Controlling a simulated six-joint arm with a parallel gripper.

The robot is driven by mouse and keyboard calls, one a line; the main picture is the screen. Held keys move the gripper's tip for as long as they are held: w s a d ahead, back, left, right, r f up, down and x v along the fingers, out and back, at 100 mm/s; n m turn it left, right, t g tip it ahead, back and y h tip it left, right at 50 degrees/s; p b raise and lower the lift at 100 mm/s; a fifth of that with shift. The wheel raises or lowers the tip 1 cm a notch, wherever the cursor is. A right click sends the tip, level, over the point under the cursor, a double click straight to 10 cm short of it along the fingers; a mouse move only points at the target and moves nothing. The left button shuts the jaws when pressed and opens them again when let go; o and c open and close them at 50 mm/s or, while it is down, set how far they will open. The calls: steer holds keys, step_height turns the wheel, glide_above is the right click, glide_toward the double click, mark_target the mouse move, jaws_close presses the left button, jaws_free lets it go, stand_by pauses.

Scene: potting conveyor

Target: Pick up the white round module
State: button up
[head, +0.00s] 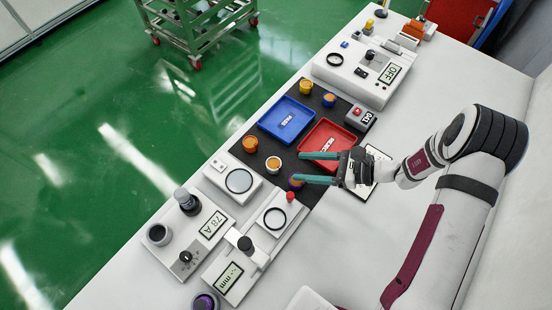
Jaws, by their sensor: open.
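The white round module (274,168) stands on the dark mat, below the blue tray; its side is white and its top has an orange centre. My gripper (299,167) comes in from the right with its two teal fingers pointing left. The fingers are apart with nothing between them. Their tips end a little to the right of the white module, which is outside them. The lower finger is close to a purple-and-orange round module (297,184); I cannot tell whether they touch.
An orange module (250,144), a yellow module (306,87) and a blue-and-orange module (329,99) stand on the mat. A blue tray (267,123) and a red tray (318,131) lie there too. White measuring devices (240,181) crowd the bench below. The bench's right side is mostly clear.

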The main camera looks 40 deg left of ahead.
mark_target(271, 164)
steer(key=x, duration=0.9)
steer(key=shift+a+f, duration=0.1)
steer(key=shift+a, duration=0.1)
jaws_close()
